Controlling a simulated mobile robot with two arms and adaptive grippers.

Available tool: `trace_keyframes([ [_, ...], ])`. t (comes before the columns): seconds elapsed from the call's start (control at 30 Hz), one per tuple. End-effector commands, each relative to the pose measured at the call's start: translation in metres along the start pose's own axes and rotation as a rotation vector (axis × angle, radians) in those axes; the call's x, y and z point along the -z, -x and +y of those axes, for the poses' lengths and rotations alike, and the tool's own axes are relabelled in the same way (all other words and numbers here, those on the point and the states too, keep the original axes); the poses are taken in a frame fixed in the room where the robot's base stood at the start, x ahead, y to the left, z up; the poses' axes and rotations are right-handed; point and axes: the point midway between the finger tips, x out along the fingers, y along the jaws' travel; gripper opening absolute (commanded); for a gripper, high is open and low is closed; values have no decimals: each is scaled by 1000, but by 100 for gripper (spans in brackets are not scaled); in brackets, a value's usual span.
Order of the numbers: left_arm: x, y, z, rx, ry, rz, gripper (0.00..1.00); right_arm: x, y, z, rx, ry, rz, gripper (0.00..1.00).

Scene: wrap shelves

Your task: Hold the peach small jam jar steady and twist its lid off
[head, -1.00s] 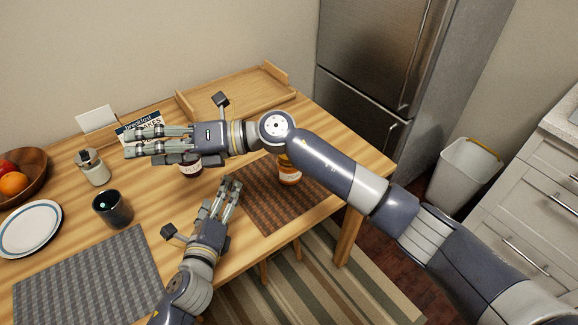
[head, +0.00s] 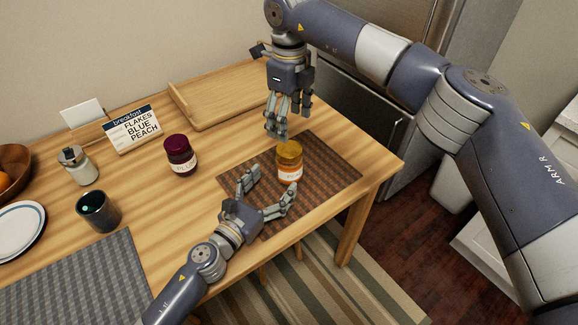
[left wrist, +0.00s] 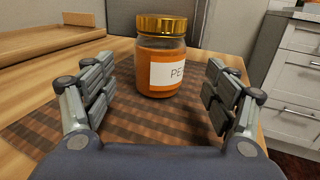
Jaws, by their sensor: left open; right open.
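The peach small jam jar (head: 289,164) has orange contents, a white label and a gold lid. It stands upright on the brown woven mat (head: 331,178). In the left wrist view the jar (left wrist: 160,72) stands between and beyond my open fingers, with its lid (left wrist: 161,25) on. My left gripper (head: 270,187) is open, low over the mat in front of the jar, and looks apart from it. My right gripper (head: 276,132) is open, pointing down, above and slightly left of the jar in the head view, and holds nothing.
A dark red jar (head: 180,160) stands to the left. A breakfast card (head: 133,130), a small white-filled jar (head: 79,168) and a dark cup (head: 98,212) are further left. A wooden tray (head: 222,98) lies at the back. The table's front edge is near my left arm.

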Motion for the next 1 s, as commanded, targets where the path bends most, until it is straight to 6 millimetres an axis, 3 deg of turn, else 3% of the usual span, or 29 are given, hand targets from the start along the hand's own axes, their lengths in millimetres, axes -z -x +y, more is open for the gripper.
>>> trace_keyframes([
  [0.2,-1,-42,1,-2,3,-2,79,0,0,1,-2,1,-2,71],
  [0.4,-1,-70,1,-3,4,-1,79,0,0,1,-2,1,-2,71],
  [0.6,0,-82,1,-2,3,0,79,-1,0,1,-3,1,-3,71],
  [0.87,0,-83,1,-2,3,0,79,-1,0,1,-3,1,-3,71],
  [0.9,0,-83,1,-2,3,0,77,-1,0,1,-3,1,-3,71],
  [1.0,0,-83,1,-2,3,0,54,-1,0,1,-3,1,-3,71],
])
